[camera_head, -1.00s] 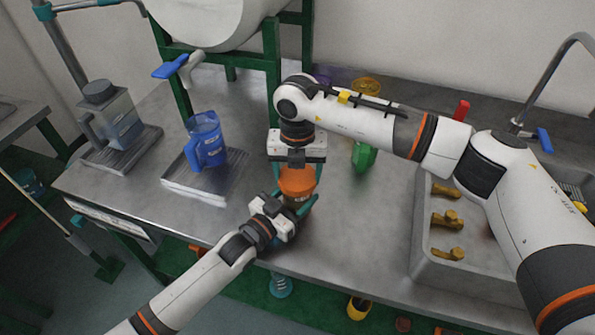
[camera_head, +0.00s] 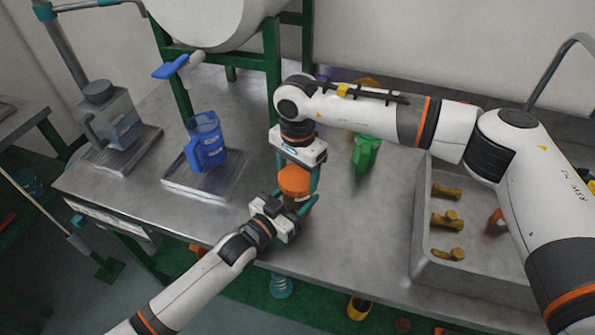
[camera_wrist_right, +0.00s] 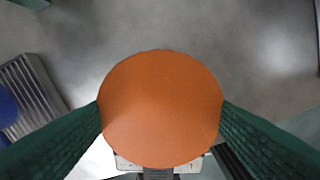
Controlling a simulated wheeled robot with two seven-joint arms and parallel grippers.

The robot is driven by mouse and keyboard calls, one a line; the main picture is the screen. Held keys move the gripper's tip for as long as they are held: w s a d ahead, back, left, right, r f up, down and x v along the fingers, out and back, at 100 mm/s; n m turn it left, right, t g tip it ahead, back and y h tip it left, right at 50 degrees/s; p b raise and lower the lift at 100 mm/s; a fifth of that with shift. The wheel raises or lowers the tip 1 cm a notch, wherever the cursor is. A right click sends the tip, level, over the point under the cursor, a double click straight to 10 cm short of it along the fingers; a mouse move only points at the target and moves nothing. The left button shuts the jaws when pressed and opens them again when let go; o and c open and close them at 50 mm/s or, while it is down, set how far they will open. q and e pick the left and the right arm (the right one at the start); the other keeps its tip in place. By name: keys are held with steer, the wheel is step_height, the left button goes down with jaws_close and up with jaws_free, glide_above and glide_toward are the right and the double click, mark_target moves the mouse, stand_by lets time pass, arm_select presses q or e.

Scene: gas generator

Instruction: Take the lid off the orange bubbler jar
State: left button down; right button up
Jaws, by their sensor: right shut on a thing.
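The orange lid (camera_head: 295,180) sits at the top of the bubbler jar (camera_head: 298,204), near the table's front edge. My right gripper (camera_head: 296,184) comes down from above and is shut on the lid. In the right wrist view the orange lid (camera_wrist_right: 162,110) is a round disc between the two green fingers. My left gripper (camera_head: 295,208) is at the jar's body from the front left, just below the lid. Its fingers reach around the jar, but their grip is partly hidden. I cannot tell whether there is a gap between lid and jar.
A blue jug (camera_head: 206,145) stands on a metal plate to the left, with a clear grey-lidded container (camera_head: 112,115) farther left. A green object (camera_head: 366,153) stands behind right. The sink (camera_head: 432,245) with yellow-brown pieces is on the right. The table between jar and sink is clear.

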steer(key=n, duration=1)
steer(key=shift+r, duration=0.1)
steer(key=n, duration=0.4)
steer(key=shift+n, duration=0.3)
steer(key=n, duration=0.3)
steer(key=shift+r, duration=1.1)
steer(key=shift+r, duration=0.1)
